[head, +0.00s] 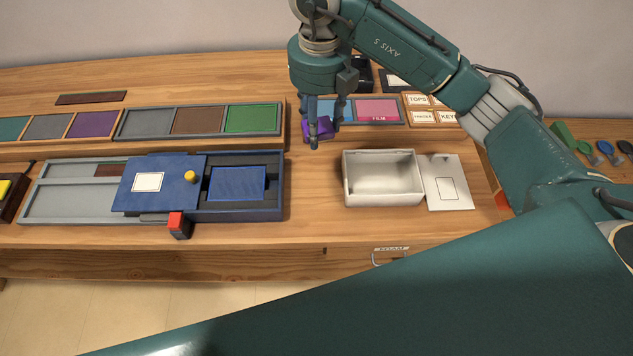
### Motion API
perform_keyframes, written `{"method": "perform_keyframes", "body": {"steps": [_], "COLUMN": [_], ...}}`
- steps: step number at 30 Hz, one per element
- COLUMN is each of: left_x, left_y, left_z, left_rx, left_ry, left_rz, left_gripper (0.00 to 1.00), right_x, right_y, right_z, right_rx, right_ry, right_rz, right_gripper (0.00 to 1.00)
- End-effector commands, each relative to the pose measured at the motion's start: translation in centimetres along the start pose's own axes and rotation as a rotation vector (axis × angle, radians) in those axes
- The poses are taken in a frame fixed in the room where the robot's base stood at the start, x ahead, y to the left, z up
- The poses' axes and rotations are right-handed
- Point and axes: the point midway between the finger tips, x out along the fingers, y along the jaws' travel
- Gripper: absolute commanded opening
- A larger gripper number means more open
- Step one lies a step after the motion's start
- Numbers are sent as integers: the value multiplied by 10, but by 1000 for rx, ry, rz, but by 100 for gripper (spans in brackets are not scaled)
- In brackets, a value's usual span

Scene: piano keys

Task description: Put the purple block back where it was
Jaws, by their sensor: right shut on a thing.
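The purple block (320,127) is between the fingers of my right gripper (325,132), which is shut on it. The fingers point down and partly hide the block. It is near the middle of the bench, in front of a blue panel and a pink panel marked FILM (377,109). I cannot tell how high it is above the bench. A purple panel (93,124) lies in the row of coloured panels at the left, away from the gripper. My left gripper is not in view.
An open white box (383,186) stands right of centre, with a white plate (447,184) beside it. A blue case (246,210) with a sliding lid (158,184) and yellow knob lies left. Bare wood (313,205) lies between case and box. My green arm covers the front right.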

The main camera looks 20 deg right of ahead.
Motion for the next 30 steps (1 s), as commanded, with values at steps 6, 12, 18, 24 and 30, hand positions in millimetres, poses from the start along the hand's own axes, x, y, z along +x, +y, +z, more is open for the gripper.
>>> {"method": "perform_keyframes", "body": {"steps": [6, 12, 18, 24, 30], "left_x": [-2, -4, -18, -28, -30], "left_y": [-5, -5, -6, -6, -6], "left_z": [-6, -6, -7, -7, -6], "left_rx": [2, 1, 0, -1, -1], "left_ry": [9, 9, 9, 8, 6], "left_rz": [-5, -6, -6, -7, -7], "left_gripper": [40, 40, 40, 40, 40], "right_x": [6, 45, 97, 142, 161], "right_y": [2, 3, 2, 2, 2], "right_z": [4, 2, 2, 3, 4], "right_rx": [218, 238, 236, 234, 234], "right_ry": [2, 9, 8, 5, 1], "right_rz": [0, 0, -2, -1, 1], "right_gripper": [23, 23, 23, 23, 23]}}
